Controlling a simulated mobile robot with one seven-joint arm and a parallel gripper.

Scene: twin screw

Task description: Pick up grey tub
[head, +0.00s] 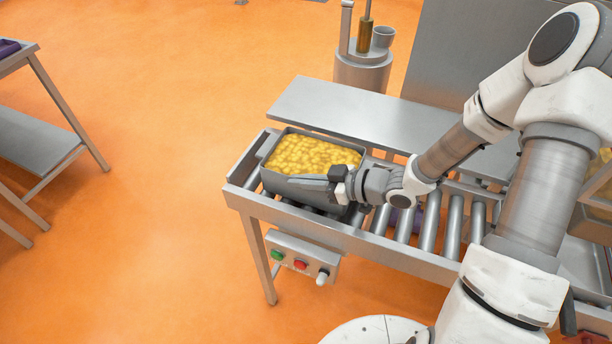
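The grey tub (300,190) stands upright at the left end of the roller conveyor. It is filled with yellow, lumpy pieces (305,155). My gripper (318,181) reaches in from the right and lies at the tub's near right side, close to the rim. Its fingers point left along the near wall and hide part of the rim and the right end. I cannot tell whether the fingers touch the tub or how far apart they are.
The conveyor's bare rollers (430,222) run right, partly behind my arm. A flat steel shelf (355,115) lies behind the tub. A control box (300,258) with buttons hangs on the conveyor's front. A steel machine (362,70) stands behind. Orange floor is open at left.

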